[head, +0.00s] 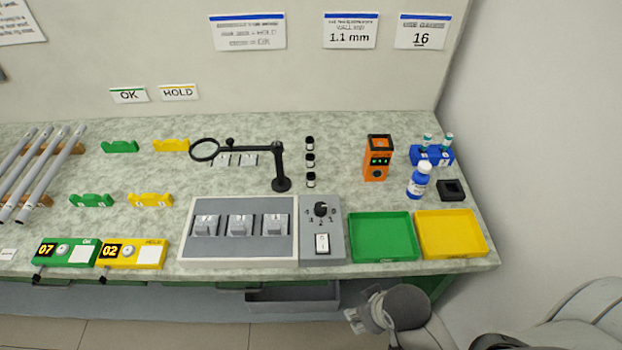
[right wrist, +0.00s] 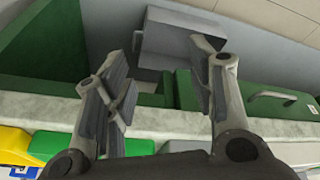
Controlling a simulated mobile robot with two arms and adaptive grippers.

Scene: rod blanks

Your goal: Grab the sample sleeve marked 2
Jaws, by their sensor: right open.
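Three grey metal blocks (head: 240,225) stand in a row on a grey panel at the front middle of the bench. Three small black pieces with pale ends (head: 310,160) stand in a column right of the magnifier. I cannot read a 2 on any of these, so I cannot tell which is the sample sleeve marked 2. My right gripper (head: 368,310) is in front of the bench's front edge, below the green tray, away from all of these. In the right wrist view it is open and empty (right wrist: 158,62). My left gripper is not in view.
A magnifier on a stand (head: 281,165) rises behind the grey panel. A control box (head: 322,245), green tray (head: 382,215) and yellow tray (head: 450,213) line the front right. An orange device (head: 377,158) and blue bottle (head: 419,181) stand behind. Rods (head: 45,165) lie at left.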

